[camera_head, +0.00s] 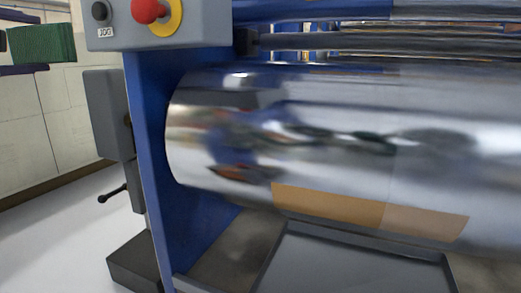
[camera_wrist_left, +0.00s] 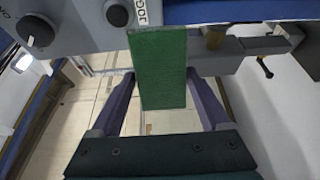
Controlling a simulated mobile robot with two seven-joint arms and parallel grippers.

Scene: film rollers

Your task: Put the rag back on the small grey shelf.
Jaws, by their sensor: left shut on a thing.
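The rag is a green, ribbed, flat block (camera_head: 42,43) at the upper left of the head view. In the left wrist view the rag (camera_wrist_left: 160,75) stands between the two purple fingers of my left gripper (camera_wrist_left: 160,92), which is shut on it. In the head view only parts of dark fingers show at the left edge, beside the rag. The rag is held in the air, left of the grey control box. I cannot pick out the small grey shelf with certainty. My right gripper is not in view.
A grey control box (camera_head: 205,22) with a red button on a yellow ring tops a blue machine frame (camera_head: 157,150). A large shiny roller (camera_head: 340,130) fills the right. A grey tray-like surface (camera_head: 350,270) lies below it. A black lever (camera_head: 112,193) sticks out left.

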